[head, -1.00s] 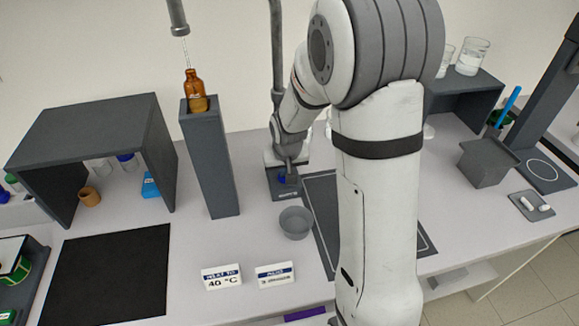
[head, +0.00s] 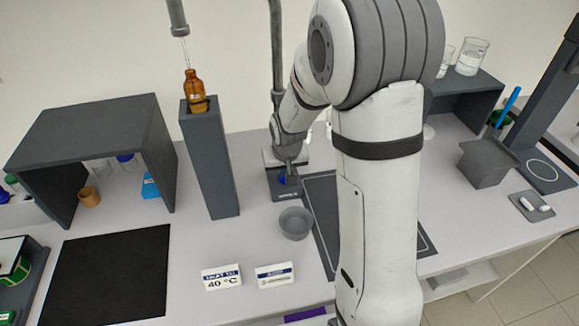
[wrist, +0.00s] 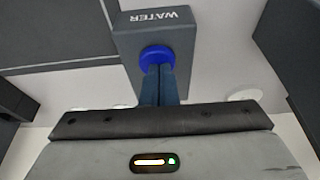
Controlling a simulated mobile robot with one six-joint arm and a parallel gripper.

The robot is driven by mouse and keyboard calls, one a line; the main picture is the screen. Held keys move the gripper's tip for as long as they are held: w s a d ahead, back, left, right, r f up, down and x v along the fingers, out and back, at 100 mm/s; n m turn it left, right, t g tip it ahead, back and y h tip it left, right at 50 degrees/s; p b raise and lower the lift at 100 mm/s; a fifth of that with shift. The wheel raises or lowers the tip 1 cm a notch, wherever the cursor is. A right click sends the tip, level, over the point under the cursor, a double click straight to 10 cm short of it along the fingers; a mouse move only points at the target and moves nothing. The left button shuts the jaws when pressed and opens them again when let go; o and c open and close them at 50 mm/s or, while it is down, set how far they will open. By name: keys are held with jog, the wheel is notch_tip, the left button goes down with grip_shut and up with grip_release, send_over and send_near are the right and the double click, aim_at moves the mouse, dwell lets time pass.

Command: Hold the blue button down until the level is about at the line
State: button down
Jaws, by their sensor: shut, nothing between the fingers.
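The blue button (wrist: 157,58) sits on a dark grey box marked WATER (wrist: 152,33). In the wrist view the closed fingertips of my gripper (wrist: 158,72) overlap the button's near edge and seem to touch it; how far it is pressed I cannot tell. In the head view my gripper (head: 288,172) is over the button (head: 283,180), partly covering it. A brown glass bottle (head: 195,88) stands upright on a tall grey pedestal (head: 209,165), under a nozzle (head: 179,30). A thin pale stream runs from the nozzle into its neck. Amber shows low in the bottle; the line is too small to make out.
A small grey bowl (head: 295,223) stands just in front of the water box. Two small signs (head: 221,277) stand at the front. A dark shelf (head: 95,135) and black mat (head: 105,275) are at left. My arm hides the middle of the bench.

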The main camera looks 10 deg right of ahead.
jog(key=shift+s+f, duration=0.45)
jog(key=shift+f, duration=0.25)
jog(key=shift+r, duration=0.3)
jog(key=r+p, duration=0.2)
jog(key=r, duration=0.1)
jog(key=w+r+p, duration=0.1)
jog(key=r, duration=0.1)
jog(key=b+v, duration=0.2)
jog(key=v, duration=0.7)
jog(key=shift+r, duration=0.4)
jog(key=shift+s, duration=0.1)
jog(key=s+d+r, duration=0.1)
jog(key=s, duration=0.9)
jog(key=s+d+r, duration=0.1)
jog(key=s+r, duration=0.1)
jog(key=s, duration=0.8)
jog(key=shift+s+d+r, duration=0.15)
jog(key=shift+s+d, duration=0.05)
jog(key=shift+d, duration=0.15)
